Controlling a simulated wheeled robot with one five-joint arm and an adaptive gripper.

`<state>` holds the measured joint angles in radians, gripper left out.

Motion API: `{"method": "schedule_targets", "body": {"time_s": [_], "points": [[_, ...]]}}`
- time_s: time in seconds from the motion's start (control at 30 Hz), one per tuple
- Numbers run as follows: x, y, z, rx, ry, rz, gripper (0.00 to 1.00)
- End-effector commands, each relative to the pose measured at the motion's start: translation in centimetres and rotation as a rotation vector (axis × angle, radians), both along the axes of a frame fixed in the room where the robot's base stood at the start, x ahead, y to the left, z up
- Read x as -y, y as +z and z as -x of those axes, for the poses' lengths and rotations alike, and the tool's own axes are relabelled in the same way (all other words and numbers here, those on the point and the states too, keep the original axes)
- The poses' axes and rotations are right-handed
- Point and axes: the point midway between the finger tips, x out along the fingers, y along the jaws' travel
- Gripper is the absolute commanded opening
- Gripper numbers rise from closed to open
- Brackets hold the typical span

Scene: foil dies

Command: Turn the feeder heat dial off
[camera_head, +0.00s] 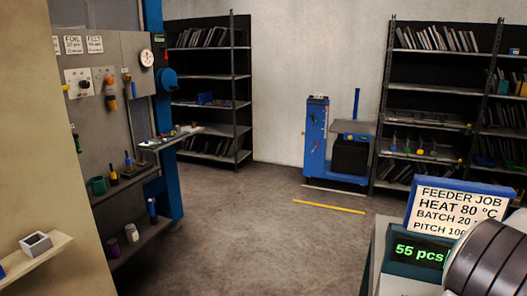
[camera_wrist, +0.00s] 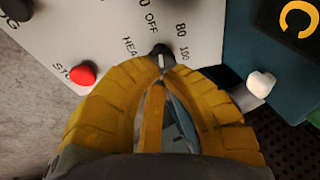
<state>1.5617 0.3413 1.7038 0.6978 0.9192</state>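The heat dial (camera_wrist: 161,49) is a small dark knob with a pale pointer mark on a light panel (camera_wrist: 120,30), upper middle of the wrist view. "OFF", "80" and "100" are printed around it, with a partly covered "HEAT" label to its left. My gripper (camera_wrist: 160,68) has yellow fingers with their tips close together, one on each side of the dial, and looks shut on it. The fingers hide its near side, and I cannot tell exactly where the pointer points. In the head view the dial and gripper are out of sight.
A red button (camera_wrist: 82,74) and a dark knob (camera_wrist: 16,9) are left of the dial. A white knob (camera_wrist: 261,84) is to the right. In the head view, a sign (camera_head: 458,213) reads "HEAT 80 °C" behind a green display (camera_head: 418,252) reading "55 pcs".

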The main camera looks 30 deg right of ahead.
Motion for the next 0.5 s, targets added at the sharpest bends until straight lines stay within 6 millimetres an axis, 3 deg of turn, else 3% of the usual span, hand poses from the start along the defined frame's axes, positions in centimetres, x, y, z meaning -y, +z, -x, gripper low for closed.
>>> {"method": "schedule_targets", "body": {"time_s": [0.5], "points": [[1.2, -4.9, -0.9, 0.007, 0.002, -0.001, 0.0]]}}
